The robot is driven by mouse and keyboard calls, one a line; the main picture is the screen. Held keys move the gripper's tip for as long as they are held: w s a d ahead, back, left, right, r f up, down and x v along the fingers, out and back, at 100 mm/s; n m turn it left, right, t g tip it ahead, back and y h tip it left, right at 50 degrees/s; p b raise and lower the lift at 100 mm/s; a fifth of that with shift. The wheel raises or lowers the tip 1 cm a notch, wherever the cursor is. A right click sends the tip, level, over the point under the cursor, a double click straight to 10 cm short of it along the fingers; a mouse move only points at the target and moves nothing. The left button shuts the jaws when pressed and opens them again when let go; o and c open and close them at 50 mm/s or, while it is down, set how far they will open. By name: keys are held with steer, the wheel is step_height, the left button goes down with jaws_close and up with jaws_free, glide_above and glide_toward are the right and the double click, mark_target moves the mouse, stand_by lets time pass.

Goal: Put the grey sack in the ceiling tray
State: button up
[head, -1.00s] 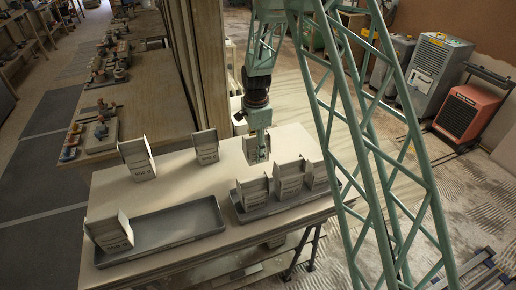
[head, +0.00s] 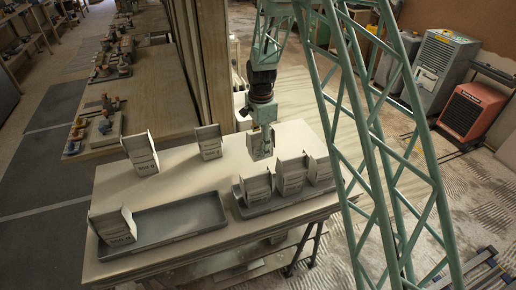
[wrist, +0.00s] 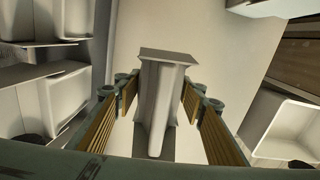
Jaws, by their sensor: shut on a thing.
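My gripper (head: 261,152) is over the back right part of the table, with its fingers shut on a pale grey sack (wrist: 160,90). In the wrist view the sack stands between the two ribbed finger pads. In the head view the held sack (head: 256,143) is partly covered by the gripper; I cannot tell if it touches the table. Two dark grey trays lie in front: a left tray (head: 180,217) with one sack (head: 113,227) at its left end, and a right tray (head: 262,209) with three sacks (head: 291,176). I cannot read which is the ceiling tray.
Two more sacks stand loose on the table (head: 190,185), one at the back left (head: 140,154) and one at the back middle (head: 209,142). The left tray's middle and right are bare. The right tray is crowded. A green lattice column (head: 375,150) crosses the view at right.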

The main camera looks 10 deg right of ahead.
mark_target(271, 143)
steer(key=d+r+n, duration=0.1)
steer(key=n, duration=0.1)
steer(key=s+d+r+n, duration=0.1)
steer(key=n, duration=0.1)
steer(key=shift+d+r+n, duration=0.2)
steer(key=shift+n, duration=0.1)
steer(key=n, duration=0.1)
steer(key=s+d+r+n, duration=0.1)
steer(key=n, duration=0.1)
steer(key=shift+d+r+n, duration=0.3)
steer(key=d+r+n, duration=0.1)
steer(key=n, duration=0.1)
steer(key=s+d+r+n, duration=0.1)
steer(key=n, duration=0.1)
steer(key=d+r+n, duration=0.1)
steer(key=n, duration=0.1)
steer(key=shift+s+n, duration=0.3)
steer(key=shift+s, duration=0.1)
steer(key=shift+a, duration=0.1)
